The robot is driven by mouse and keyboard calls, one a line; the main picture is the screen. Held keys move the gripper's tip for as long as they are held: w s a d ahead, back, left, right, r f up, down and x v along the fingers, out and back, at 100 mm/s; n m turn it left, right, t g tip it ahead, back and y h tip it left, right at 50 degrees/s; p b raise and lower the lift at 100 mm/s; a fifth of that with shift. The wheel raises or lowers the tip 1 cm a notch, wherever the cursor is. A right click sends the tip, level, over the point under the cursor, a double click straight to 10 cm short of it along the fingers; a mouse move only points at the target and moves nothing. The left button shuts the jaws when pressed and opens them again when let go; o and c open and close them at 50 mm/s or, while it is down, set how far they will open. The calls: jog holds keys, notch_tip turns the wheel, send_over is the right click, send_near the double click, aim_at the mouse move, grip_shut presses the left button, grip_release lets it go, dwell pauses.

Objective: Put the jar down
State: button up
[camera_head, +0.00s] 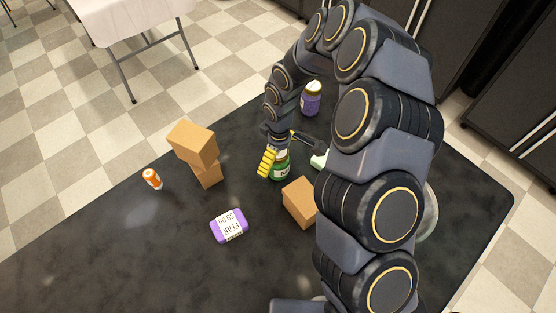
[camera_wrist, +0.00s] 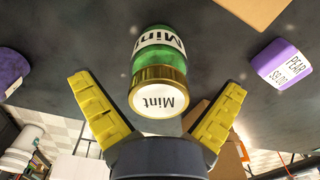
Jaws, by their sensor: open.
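The jar is green with a gold-rimmed white lid reading "Mint". It shows in the wrist view (camera_wrist: 158,52), between and a little beyond the yellow fingers. In the head view the jar (camera_head: 281,170) stands on the dark table (camera_head: 110,250), partly hidden by my gripper. My gripper (camera_head: 284,152) is open around the lid end. In the wrist view the fingers of my gripper (camera_wrist: 158,88) are spread wide, with visible gaps on both sides of the jar. The jar looks upright.
A cardboard box (camera_head: 300,203) stands close by the jar. Two stacked boxes (camera_head: 193,145) and an orange bottle (camera_head: 152,178) are left. A purple "Pear" soap (camera_head: 229,227) lies in front. A purple jar (camera_head: 311,98) stands behind. My arm hides much of the right side.

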jog(key=shift+f, duration=0.3)
jog(key=c, duration=1.2)
jog(key=shift+c, duration=0.2)
jog(key=shift+r, duration=0.15)
jog(key=shift+r, duration=0.2)
notch_tip(320, 180, up, 2)
jog(key=shift+w+r, duration=0.15)
jog(key=s+d+r, duration=0.2)
jog(key=s+r, duration=0.3)
jog(key=s, duration=0.1)
jog(key=s+d+r, duration=0.2)
jog(key=s+r, duration=0.3)
jog(key=s, duration=0.2)
jog(key=shift+s+d, duration=0.25)
